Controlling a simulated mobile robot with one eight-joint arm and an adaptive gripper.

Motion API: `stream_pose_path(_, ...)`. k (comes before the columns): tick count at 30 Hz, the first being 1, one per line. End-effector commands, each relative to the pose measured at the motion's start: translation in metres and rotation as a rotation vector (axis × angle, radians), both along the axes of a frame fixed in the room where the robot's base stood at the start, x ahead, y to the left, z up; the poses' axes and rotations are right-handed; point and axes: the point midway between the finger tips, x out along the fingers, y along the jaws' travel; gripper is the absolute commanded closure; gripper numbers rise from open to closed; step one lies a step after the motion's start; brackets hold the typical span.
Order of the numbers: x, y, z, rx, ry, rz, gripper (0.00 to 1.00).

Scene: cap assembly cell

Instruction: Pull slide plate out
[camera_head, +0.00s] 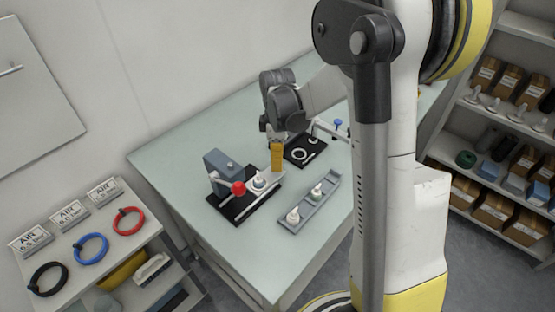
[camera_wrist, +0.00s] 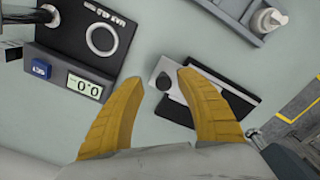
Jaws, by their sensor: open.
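The slide plate (camera_wrist: 158,69) is a pale, light-metal plate on a black base (camera_wrist: 174,110) in the wrist view. In the head view my gripper (camera_head: 277,168) points down beside the press station (camera_head: 220,168), which has a grey block and a red ball. The right finger hides part of the plate.
A grey tray (camera_head: 318,209) with white bottles lies right of the station. A black device with a white ring (camera_head: 300,154) is behind; its display reads 0.0 (camera_wrist: 85,86). A side shelf (camera_head: 75,255) holds coloured hose rings. The table front is clear.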

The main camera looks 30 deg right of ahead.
Motion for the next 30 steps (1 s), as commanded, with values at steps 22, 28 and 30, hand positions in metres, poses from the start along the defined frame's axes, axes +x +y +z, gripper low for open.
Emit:
stream_pose_path(22, 0.000, -0.001, 0.115, -0.001, 0.000, -0.001, 0.57)
stream_pose_path(28, 0.000, -0.001, 0.115, -0.001, 0.000, -0.001, 0.57)
stream_pose_path(30, 0.000, -0.001, 0.115, -0.001, 0.000, -0.001, 0.57)
